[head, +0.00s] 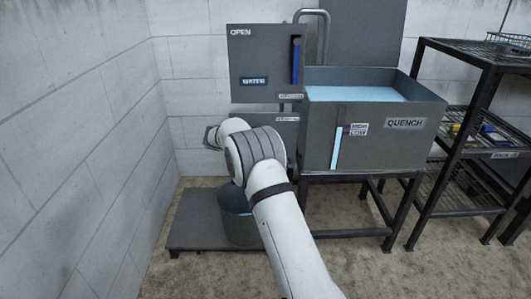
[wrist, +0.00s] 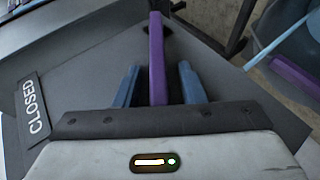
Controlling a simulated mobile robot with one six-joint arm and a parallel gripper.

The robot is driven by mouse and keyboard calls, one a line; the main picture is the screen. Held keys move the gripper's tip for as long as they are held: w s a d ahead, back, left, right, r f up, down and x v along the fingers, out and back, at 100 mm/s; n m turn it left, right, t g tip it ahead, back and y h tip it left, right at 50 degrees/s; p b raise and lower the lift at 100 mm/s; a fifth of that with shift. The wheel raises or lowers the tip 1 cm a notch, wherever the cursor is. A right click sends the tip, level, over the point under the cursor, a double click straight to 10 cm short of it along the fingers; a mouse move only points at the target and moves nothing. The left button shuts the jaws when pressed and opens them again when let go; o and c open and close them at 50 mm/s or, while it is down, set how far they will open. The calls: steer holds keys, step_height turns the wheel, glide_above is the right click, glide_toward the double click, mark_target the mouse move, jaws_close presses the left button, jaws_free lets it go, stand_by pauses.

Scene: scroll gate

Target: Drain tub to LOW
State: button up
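The grey quench tub (head: 400,150) stands on a dark stand and holds pale blue water (head: 365,93) near its rim. A sight strip (head: 336,148) on its front glows pale blue along most of its length. In the wrist view a purple bar (wrist: 157,60) rises between the two blue fingers of my gripper (wrist: 158,80). The fingers are apart, with dark gaps on both sides of the bar, so my gripper is open around it. A CLOSED sign (wrist: 33,107) lies to the left. In the head view my arm hides the fingers and the bar.
A grey panel (head: 262,60) with an OPEN sign (head: 241,31) and a blue vertical strip (head: 295,62) stands left of the tub. A round bucket (head: 236,222) sits on a low platform (head: 195,220). A shelf rack (head: 470,130) stands right; a block wall (head: 70,130) is left.

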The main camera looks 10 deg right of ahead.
steer(key=p+v, duration=0.2)
steer(key=v, duration=0.5)
steer(key=shift+a+r+p, duration=0.2)
steer(key=shift+a+p, duration=0.1)
steer(key=shift+s, duration=0.1)
stand_by(6.9)
